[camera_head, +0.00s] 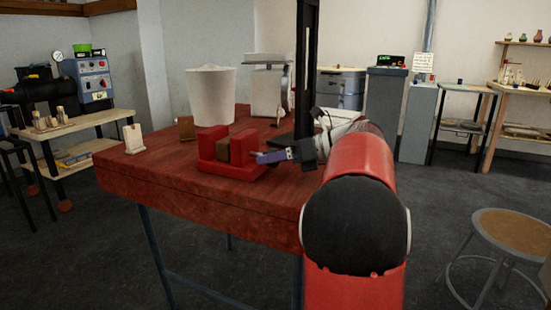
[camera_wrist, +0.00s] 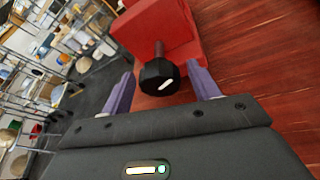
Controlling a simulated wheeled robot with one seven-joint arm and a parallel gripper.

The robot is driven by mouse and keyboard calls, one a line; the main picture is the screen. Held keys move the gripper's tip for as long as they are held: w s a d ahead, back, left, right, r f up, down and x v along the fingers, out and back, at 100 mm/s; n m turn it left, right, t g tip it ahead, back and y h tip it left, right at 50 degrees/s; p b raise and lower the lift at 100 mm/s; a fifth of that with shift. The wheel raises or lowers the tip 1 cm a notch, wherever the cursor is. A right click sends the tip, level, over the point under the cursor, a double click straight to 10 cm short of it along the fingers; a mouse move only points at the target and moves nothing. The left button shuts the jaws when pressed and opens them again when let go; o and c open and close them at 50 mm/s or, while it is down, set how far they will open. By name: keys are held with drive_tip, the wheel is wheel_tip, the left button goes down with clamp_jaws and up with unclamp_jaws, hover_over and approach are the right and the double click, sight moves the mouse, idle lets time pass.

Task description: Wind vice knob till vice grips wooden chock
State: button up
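The red vice (camera_head: 207,143) sits on the red-brown wooden table, and it also shows in the wrist view (camera_wrist: 160,25). The brown wooden chock (camera_head: 223,150) stands between its jaws in the head view; whether both jaws touch it I cannot tell. The chock is not visible in the wrist view. The black vice knob (camera_wrist: 159,77), with a white mark on its face, sits on a short screw at the vice's end. My gripper (camera_wrist: 161,73) is open, one purple finger on each side of the knob, with gaps showing. In the head view my gripper (camera_head: 270,157) reaches the vice from the right.
On the table (camera_head: 180,198) stand a white bin (camera_head: 210,98), a white device (camera_head: 267,92), a small brown block (camera_head: 186,128) and a cream holder (camera_head: 133,139). The front left of the tabletop is clear. A round stool (camera_head: 513,232) stands on the floor at right.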

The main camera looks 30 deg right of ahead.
drive_tip(key=shift+d, duration=0.15)
drive_tip(key=v, duration=0.7)
drive_tip(key=shift+s+d+r, duration=0.15)
drive_tip(key=shift+s+r, duration=0.05)
drive_tip(key=shift+s, duration=0.05)
